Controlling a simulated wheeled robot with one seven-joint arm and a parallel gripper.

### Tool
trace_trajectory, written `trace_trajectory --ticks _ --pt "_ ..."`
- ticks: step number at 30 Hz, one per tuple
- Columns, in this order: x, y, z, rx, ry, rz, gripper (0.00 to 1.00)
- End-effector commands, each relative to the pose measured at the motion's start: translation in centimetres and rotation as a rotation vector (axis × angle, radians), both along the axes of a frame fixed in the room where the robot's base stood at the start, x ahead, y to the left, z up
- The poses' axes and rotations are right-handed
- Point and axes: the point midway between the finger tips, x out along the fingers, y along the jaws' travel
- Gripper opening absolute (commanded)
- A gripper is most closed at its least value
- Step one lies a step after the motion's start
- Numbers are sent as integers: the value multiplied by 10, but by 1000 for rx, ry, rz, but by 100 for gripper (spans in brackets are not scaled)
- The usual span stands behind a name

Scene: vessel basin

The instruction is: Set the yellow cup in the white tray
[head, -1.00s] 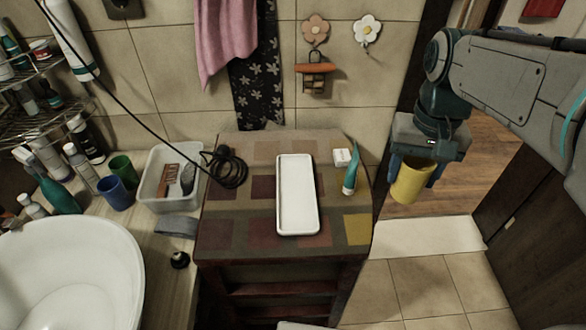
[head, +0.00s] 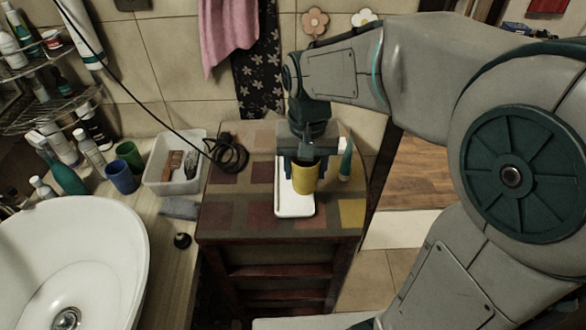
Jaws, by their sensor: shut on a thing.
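The yellow cup (head: 304,180) is upright in my gripper (head: 304,162), in the middle of the head view. My gripper is shut on the cup near its rim, pointing down. The white tray (head: 294,208) lies on the checked cabinet top. The cup covers the tray's middle and right part in the picture. I cannot tell whether the cup's base touches the tray or hangs just above it. My gripper and wrist hide the tray's far end.
A teal tube (head: 346,160) stands close to the right of the tray. A black coiled cable (head: 229,154) lies at the cabinet's back left. A clear bin (head: 172,178), a blue cup (head: 121,177) and a green cup (head: 129,155) are left, behind the white basin (head: 70,262).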

Motion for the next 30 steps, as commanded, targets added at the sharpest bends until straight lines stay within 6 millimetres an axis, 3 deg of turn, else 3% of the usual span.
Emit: trace_trajectory --ticks 5,15,28,29,30 --pt "7 19 -12 0 1 1 29" --pt "7 21 -50 -1 2 -1 29" --pt "7 21 -58 0 -1 -1 29" --pt "7 21 -57 0 -1 -1 59" --pt "7 21 -57 0 -1 -1 70"
